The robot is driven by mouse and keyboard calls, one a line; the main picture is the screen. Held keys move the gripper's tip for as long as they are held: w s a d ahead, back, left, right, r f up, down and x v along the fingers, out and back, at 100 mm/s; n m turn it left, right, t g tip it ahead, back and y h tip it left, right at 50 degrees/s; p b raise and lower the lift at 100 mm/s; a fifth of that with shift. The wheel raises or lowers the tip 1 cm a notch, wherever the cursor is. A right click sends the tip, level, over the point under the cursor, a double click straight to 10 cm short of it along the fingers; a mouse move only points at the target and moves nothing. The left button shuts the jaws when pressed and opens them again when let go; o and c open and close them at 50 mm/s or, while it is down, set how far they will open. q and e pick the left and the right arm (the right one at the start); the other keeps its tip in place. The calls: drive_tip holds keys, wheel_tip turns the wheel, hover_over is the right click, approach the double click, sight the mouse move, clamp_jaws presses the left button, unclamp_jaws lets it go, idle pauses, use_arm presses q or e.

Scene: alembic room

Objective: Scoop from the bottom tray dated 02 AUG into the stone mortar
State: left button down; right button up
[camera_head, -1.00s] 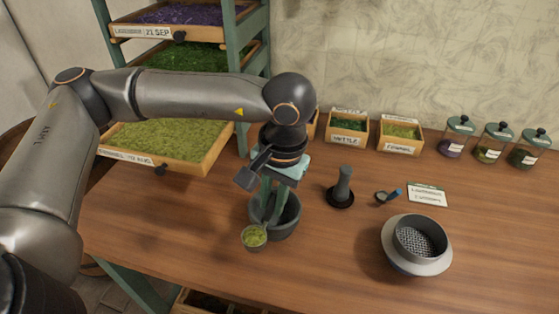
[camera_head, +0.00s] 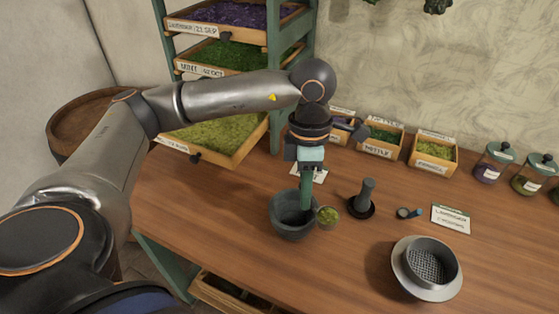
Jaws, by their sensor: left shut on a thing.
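My left gripper (camera_head: 306,182) points down over the grey stone mortar (camera_head: 290,230) and is shut on a scoop. The scoop's small round cup (camera_head: 328,217) holds green herb and shows just right of the mortar's rim; I cannot tell its height. The fingers hide most of the handle and part of the mortar's inside. The bottom tray (camera_head: 222,155) of the rack is pulled out at the left, filled with yellow-green herb. Its label (camera_head: 172,143) is partly hidden by my arm. My right gripper is not in view.
A pestle (camera_head: 366,197) stands on a dark base right of the mortar. A sieve (camera_head: 428,267) is at the front right. Boxes labelled nettle (camera_head: 378,150) and fennel (camera_head: 432,166) and several jars (camera_head: 495,161) line the wall. The table's front middle is clear.

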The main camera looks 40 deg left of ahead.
use_arm(q)
drive_tip(key=n, duration=0.3)
drive_tip(key=a+n, duration=0.1)
drive_tip(key=n, duration=0.1)
drive_tip(key=shift+r+p, duration=0.3)
drive_tip(key=shift+p, duration=0.05)
drive_tip(key=a+n+t+h+b, duration=0.1)
drive_tip(key=n+h+b, duration=0.3)
drive_tip(key=n, duration=0.3)
drive_tip(key=a+f+n+h+b, duration=0.1)
drive_tip(key=a+n+h+b, duration=0.1)
drive_tip(key=n+h+b, duration=0.2)
drive_tip(key=a+n+t+h+b, duration=0.1)
drive_tip(key=a+n+h+b, duration=0.1)
drive_tip(key=n+b, duration=0.6)
drive_tip(key=shift+w+a+f+n+t+h, duration=0.15)
drive_tip(key=shift+f+n+t+h, duration=0.2)
drive_tip(key=shift+n+h, duration=0.5)
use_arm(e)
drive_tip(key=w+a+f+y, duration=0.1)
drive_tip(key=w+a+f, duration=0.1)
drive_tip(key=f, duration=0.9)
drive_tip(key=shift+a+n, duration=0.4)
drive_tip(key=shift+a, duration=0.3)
